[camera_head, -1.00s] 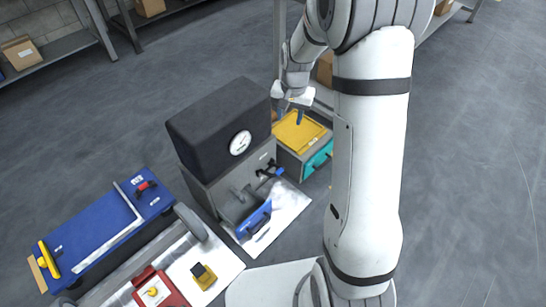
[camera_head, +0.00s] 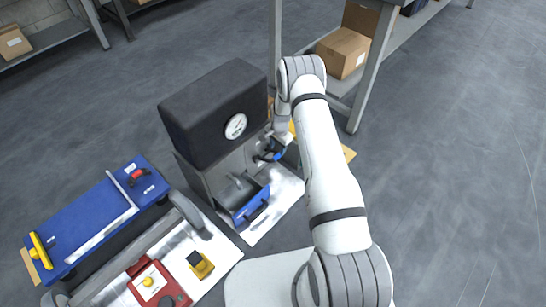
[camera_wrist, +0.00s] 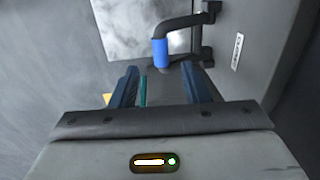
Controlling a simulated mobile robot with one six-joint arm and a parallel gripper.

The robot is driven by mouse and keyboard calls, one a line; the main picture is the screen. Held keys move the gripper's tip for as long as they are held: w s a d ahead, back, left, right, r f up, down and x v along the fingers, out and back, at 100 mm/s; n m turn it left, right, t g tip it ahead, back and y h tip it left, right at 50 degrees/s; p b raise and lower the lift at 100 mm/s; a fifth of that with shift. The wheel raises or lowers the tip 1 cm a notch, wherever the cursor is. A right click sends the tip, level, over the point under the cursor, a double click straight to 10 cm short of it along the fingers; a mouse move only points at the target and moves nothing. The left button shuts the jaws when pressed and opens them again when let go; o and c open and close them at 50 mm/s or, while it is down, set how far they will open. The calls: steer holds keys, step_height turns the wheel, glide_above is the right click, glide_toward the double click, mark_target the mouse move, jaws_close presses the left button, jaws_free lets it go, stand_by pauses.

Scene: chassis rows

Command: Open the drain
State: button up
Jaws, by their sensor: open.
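A black bent drain lever with a blue grip (camera_head: 277,154) sticks out of the front of the grey machine (camera_head: 205,176). In the wrist view the blue grip (camera_wrist: 160,53) hangs from the dark lever arm (camera_wrist: 185,24). My gripper (camera_wrist: 160,78) is open and empty. Its two dark blue fingers point toward the grip, which lies between them sideways and about level with or just past their tips. I cannot tell whether they touch. In the head view my arm hides most of the gripper beside the machine.
A grey pan with a blue front (camera_head: 248,203) sits below the machine on a pale plate (camera_head: 282,198). A gauge (camera_head: 236,126) is on the black housing (camera_head: 210,108). A blue board (camera_head: 95,220) lies at left. Open floor extends right.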

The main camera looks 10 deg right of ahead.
mark_target(277, 157)
step_height(277, 157, down, 6)
steer(key=shift+w+a+f+b, duration=0.15)
steer(key=shift+f+b, duration=0.1)
steer(key=shift+b, duration=0.6)
jaws_close()
